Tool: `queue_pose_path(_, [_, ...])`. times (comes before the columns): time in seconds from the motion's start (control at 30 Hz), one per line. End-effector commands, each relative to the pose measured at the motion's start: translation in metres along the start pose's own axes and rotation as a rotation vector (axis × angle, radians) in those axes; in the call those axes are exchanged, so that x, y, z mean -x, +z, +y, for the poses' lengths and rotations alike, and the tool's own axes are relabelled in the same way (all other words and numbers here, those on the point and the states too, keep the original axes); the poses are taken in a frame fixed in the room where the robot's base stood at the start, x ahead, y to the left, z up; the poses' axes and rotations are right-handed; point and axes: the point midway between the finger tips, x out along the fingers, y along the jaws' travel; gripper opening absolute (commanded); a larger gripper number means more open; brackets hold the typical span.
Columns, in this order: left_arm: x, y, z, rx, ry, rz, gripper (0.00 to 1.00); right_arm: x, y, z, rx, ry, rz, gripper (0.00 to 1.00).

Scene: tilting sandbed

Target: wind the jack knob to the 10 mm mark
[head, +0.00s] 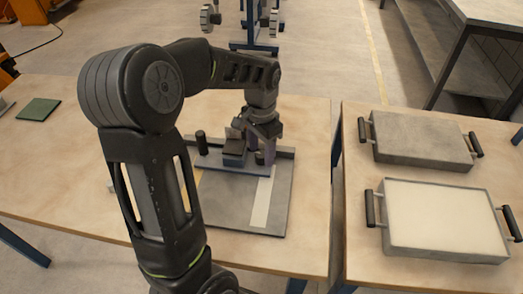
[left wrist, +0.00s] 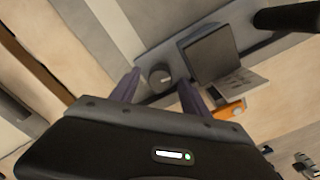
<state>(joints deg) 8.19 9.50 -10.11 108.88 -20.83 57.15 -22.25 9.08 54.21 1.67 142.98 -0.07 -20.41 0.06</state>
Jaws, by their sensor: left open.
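In the left wrist view a small round grey knob (left wrist: 160,77) sits on the grey bar of the fixture, beside a dark block (left wrist: 210,52). My left gripper (left wrist: 158,82) is open, with one purple finger on each side of the knob in the picture; I cannot tell whether they touch it. In the head view my left gripper (head: 262,152) points down at the right part of the fixture, and the knob is hidden there. The fixture stands on a grey base plate (head: 224,205) with a pale strip. No 10 mm mark is readable. My right gripper is not in view.
A dark upright cylinder (head: 201,142) stands left of the block. An orange piece (left wrist: 230,110) shows near the right finger. On the right table (head: 360,270) are a grey tray (head: 420,138) and a pale-filled tray (head: 440,255), both with handles. A green pad (head: 39,109) lies far left.

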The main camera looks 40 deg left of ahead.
Motion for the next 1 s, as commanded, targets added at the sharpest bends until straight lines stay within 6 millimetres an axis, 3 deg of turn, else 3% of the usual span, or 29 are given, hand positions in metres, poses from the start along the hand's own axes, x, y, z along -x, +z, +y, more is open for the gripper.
queue_pose_path(0.5, [0.070,-0.001,0.000,0.000,-0.001,0.003,0.54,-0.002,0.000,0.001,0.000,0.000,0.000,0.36])
queue_pose_path(1.0, [0.073,0.000,0.000,-0.001,0.000,0.001,0.54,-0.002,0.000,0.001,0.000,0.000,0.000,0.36])
